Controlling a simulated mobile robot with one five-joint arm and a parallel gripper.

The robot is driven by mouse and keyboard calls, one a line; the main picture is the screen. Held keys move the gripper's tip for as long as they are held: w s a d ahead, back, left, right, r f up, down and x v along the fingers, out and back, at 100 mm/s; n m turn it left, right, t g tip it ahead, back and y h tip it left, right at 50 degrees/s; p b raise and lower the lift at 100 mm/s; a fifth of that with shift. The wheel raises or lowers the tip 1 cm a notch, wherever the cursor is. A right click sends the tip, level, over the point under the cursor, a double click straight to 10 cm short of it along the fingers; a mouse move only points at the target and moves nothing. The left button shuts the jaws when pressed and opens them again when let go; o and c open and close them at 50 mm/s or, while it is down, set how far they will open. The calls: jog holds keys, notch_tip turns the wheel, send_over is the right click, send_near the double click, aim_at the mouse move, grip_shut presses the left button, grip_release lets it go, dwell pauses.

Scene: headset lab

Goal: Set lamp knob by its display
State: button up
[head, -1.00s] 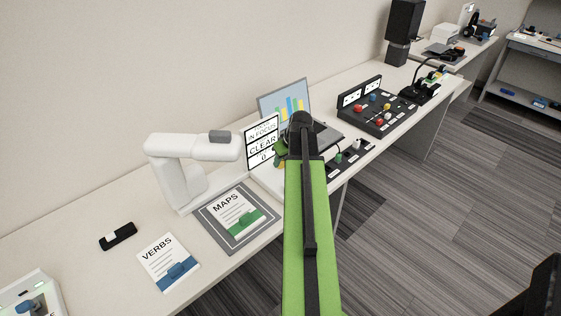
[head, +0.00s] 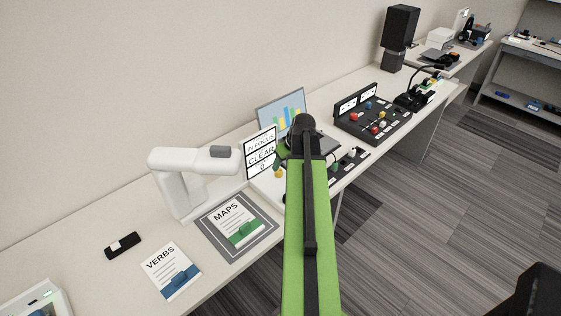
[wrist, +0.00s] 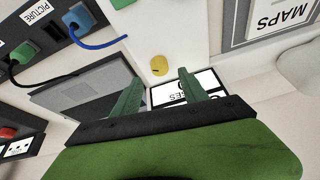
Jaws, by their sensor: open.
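A round yellow knob (head: 278,174) sits on a white base beside an upright display (head: 261,150). The display reads "IN FOCUS", "CLEAR" and "0". In the wrist view the yellow knob (wrist: 159,65) lies just beyond and between the two green fingertips of my gripper (wrist: 159,74), which is open and empty. I cannot tell the height gap between fingers and knob. The display (wrist: 183,92) shows partly behind the fingers. In the head view my arm hides most of my gripper.
A white document camera (head: 185,180) stands left of the display, with a grey mat (head: 262,229) and MAPS booklet (head: 236,224) before it. A laptop (head: 283,108), a dark socket strip (head: 345,163) and a black control panel (head: 372,127) lie to the right.

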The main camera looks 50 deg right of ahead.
jog(key=p+v, duration=0.9)
jog(key=v, duration=0.2)
jog(key=shift+r, duration=0.3)
